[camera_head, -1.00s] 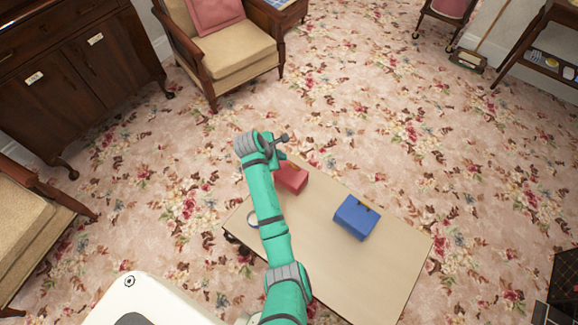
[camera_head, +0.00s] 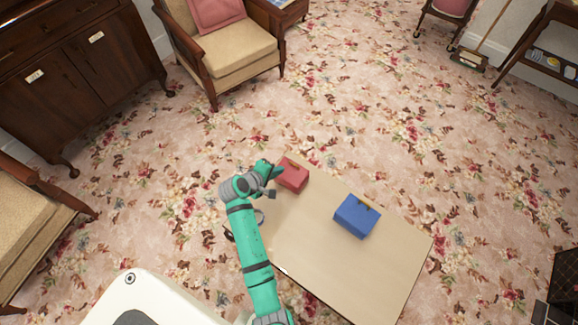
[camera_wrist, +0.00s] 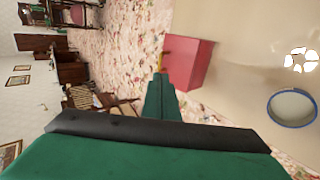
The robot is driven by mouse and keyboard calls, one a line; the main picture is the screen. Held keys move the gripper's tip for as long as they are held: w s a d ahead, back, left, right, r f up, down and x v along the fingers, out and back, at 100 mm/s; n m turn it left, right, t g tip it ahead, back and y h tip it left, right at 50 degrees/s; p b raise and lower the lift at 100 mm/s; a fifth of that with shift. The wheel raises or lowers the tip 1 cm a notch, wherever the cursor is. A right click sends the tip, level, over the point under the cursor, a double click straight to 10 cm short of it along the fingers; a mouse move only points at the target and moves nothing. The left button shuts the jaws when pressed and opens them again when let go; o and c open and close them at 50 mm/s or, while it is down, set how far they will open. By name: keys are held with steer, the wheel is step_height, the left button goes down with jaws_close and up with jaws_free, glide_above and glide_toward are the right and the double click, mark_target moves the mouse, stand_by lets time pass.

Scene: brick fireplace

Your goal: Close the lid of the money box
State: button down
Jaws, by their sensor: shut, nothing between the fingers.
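A red box (camera_head: 292,174) sits near the far left corner of the tan table. A blue box (camera_head: 357,216) with a small dark notch at its top edge sits right of the table's middle. The frames do not make clear which is the money box, and I see no raised lid on either. My gripper (camera_head: 277,172) is shut and empty, just left of the red box. In the wrist view its closed fingers (camera_wrist: 160,80) point at the red box (camera_wrist: 188,64), beside its near side. A small yellowish patch shows by the fingertips. I cannot tell whether they touch.
The tan table (camera_head: 320,258) is bare at its middle and front. A round blue-rimmed dish (camera_wrist: 292,107) lies on it; my arm partly hides it in the head view. An armchair (camera_head: 235,55) and dark cabinet (camera_head: 75,75) stand away on the carpet.

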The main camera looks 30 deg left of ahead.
mark_target(293, 164)
steer(key=x, duration=0.8)
steer(key=shift+w+f, duration=0.3)
steer(key=shift+w, duration=0.05)
steer(key=shift+w+d, duration=0.1)
